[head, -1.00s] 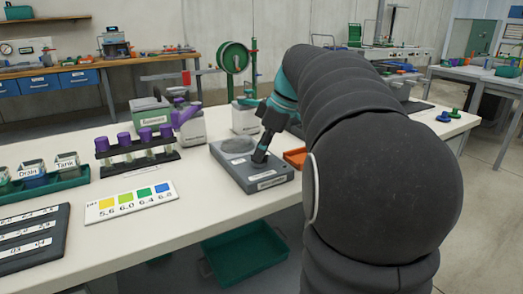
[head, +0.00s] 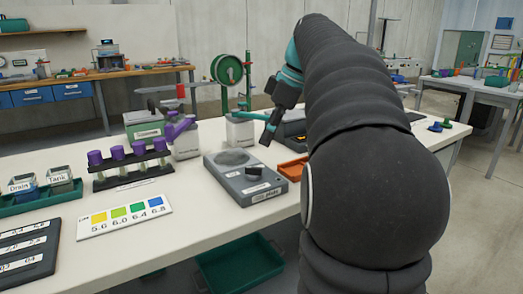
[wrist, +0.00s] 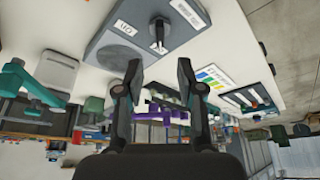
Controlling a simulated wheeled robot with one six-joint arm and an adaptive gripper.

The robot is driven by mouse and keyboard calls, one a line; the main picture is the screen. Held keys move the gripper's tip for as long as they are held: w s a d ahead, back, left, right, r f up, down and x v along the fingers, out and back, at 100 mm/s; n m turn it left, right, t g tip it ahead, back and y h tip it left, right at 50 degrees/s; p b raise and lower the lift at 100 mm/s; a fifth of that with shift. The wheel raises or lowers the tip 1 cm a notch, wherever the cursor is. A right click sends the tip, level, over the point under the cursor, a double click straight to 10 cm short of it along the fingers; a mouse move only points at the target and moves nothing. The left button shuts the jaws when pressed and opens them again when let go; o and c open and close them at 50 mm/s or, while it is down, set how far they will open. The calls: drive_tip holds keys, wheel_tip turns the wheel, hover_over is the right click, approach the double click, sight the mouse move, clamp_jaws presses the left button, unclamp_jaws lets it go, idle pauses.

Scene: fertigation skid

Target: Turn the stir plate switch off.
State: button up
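The grey stir plate (head: 222,173) sits on the white bench, with a round disc on top and labels on its face. Its black switch knob (head: 254,173) is uncovered; I cannot read whether it is at on or off. In the wrist view the stir plate (wrist: 107,33) is at the top, and the knob (wrist: 158,34) stands ahead of the fingertips, clear of them. My gripper (head: 268,136) is raised above the bench, beyond and above the knob. In the wrist view my gripper (wrist: 159,72) has its two fingers spread, with nothing between them.
An orange tray (head: 293,169) lies right of the stir plate. To the left are a black rack (head: 134,181) of purple-capped tubes and a colour chart (head: 125,216). Bare bench lies in front of the plate.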

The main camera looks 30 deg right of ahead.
drive_tip(key=shift+v, duration=1.45)
drive_tip(key=shift+s+a, duration=0.1)
drive_tip(key=s+a+f+m+h, duration=0.2)
drive_tip(key=s+a+f+m, duration=0.35)
drive_tip(key=a+f, duration=0.4)
drive_tip(key=s+a+f+m+t, duration=0.1)
drive_tip(key=s+a+f+m, duration=0.1)
drive_tip(key=s+a+f, duration=0.2)
drive_tip(key=s+a+f+m+t+h, duration=0.1)
drive_tip(key=s+a+f, duration=0.3)
drive_tip(key=s+f, duration=0.4)
wheel_tip(320, 180, down, 3)
drive_tip(key=shift+s+a+r+m+t, duration=0.2)
drive_tip(key=shift+s+a+m+t, duration=0.1)
drive_tip(key=shift+m, duration=0.25)
